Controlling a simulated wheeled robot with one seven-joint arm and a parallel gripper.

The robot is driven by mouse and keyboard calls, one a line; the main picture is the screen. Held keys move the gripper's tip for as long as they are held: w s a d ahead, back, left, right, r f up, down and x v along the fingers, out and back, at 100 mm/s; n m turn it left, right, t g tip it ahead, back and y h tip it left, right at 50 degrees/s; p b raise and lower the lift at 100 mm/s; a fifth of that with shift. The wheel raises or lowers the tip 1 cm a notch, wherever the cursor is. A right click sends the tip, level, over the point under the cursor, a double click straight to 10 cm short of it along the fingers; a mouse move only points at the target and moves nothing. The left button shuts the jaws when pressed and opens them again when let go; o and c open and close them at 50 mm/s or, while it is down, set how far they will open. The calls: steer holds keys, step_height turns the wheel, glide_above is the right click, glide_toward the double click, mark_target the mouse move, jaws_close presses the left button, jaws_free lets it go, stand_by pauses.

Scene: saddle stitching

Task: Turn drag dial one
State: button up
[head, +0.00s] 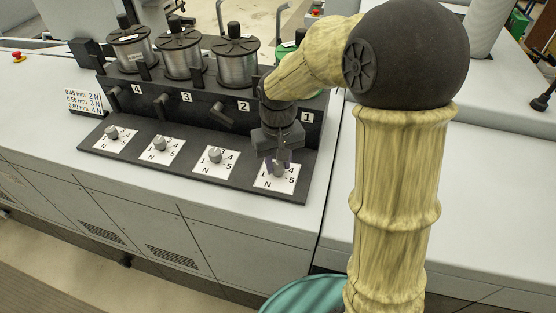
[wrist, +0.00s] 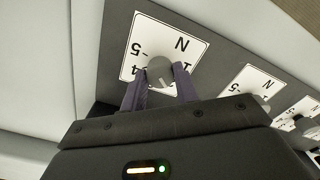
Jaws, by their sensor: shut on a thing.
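Drag dial one is a grey knob (wrist: 160,71) on a white scale plate (head: 277,175) at the right end of the dark dial panel, below the label 1. My gripper (wrist: 159,88) is over this plate, pointing down, with its two purple fingers on either side of the knob. The fingers are shut on the knob. A light pointer mark shows on the knob in the wrist view, but the fingers and the tilt make the number it points at hard to tell. In the head view my gripper (head: 278,165) hides most of the knob.
Three more dials, such as dial two (head: 215,156), stand to the left on the same panel (head: 185,168). Behind them are wire spools (head: 237,65) on a dark stand with pegs. A card (head: 83,100) lists wire thicknesses and N values. The counter right of the panel is clear.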

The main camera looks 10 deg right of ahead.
mark_target(278, 165)
steer(key=shift+r, duration=0.1)
steer(key=o, duration=1)
step_height(278, 165, up, 17)
steer(key=shift+r+b, duration=0.15)
steer(key=shift+b, duration=0.95)
